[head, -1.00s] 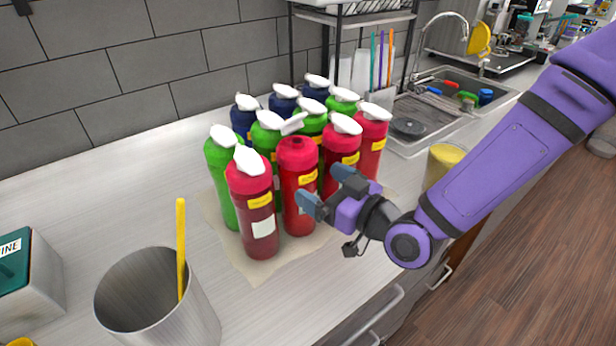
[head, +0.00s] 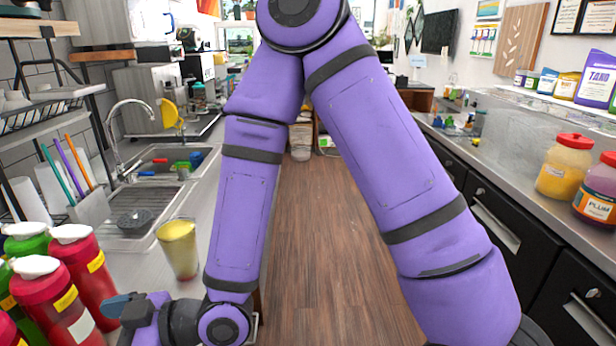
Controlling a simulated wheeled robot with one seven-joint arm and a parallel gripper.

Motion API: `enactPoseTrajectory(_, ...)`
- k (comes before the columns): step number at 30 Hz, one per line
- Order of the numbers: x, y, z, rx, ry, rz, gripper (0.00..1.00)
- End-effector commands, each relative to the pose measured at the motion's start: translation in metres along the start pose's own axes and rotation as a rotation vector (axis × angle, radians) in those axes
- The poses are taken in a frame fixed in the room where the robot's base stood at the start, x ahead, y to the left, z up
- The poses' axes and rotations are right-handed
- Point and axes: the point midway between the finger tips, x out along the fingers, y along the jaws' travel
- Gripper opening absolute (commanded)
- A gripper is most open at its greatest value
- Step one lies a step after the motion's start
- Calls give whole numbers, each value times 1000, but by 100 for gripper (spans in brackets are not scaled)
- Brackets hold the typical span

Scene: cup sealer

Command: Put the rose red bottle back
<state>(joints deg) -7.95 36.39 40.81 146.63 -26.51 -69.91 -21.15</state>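Several squeeze bottles crowd the lower left corner of the head view, partly cut off. A red bottle with a white cap and yellow label (head: 57,305) stands in front, with another red bottle (head: 88,262) behind it. A sliver of a third red bottle (head: 6,330) shows at the left edge. I cannot tell by shade which one is rose red. A green bottle (head: 28,245) stands behind them. My gripper (head: 126,308) is low beside the red bottles, on their right. Its two blue-grey fingertips look apart, with nothing seen between them.
A cup with yellow contents (head: 179,250) stands on the counter just beyond my gripper. The sink (head: 160,170) and rack (head: 40,125) lie farther back. The right counter holds a yellow jar (head: 565,168) and a plum jar (head: 598,190). The aisle floor (head: 310,250) is clear.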

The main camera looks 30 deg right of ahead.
Motion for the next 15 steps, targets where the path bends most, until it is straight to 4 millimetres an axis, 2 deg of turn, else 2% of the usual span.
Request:
enactPoseTrajectory(8, -33, 61, -1, -101, -284, 126, 94)
enactPoseTrajectory(15, -84, 111, -15, -112, -511, 291, 94)
